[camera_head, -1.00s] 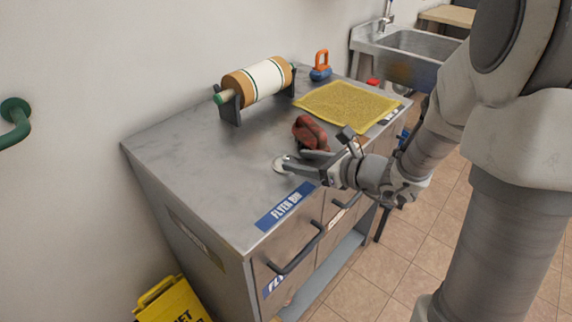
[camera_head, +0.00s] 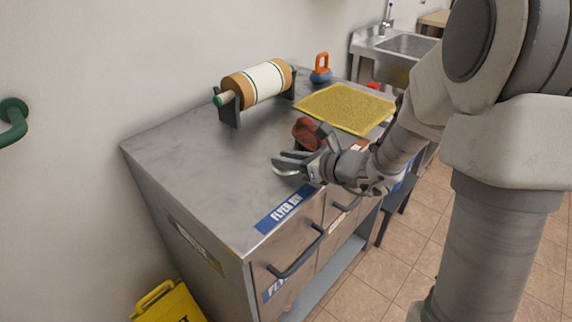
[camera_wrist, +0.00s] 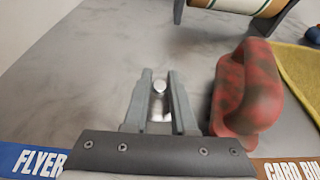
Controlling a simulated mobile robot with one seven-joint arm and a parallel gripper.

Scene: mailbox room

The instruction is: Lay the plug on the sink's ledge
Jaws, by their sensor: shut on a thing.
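The plug (camera_head: 284,171) is a small pale disc at the tips of my gripper (camera_head: 291,161), over the front part of the metal counter. In the wrist view, its round silvery top (camera_wrist: 159,86) shows between the two fingers of my gripper (camera_wrist: 159,84), which are shut on it. The fingers hide part of the plug. The steel sink (camera_head: 408,45) is at the back right, beyond the counter, with a flat ledge (camera_head: 367,45) along its left side. Part of the sink is hidden behind my arm.
A red, dark-blotched object (camera_wrist: 247,90) stands close to the right of my fingers. A yellow mat (camera_head: 345,107), a roller on a stand (camera_head: 262,85) and a blue-and-orange object (camera_head: 321,69) are farther back on the counter. The counter's left part is clear.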

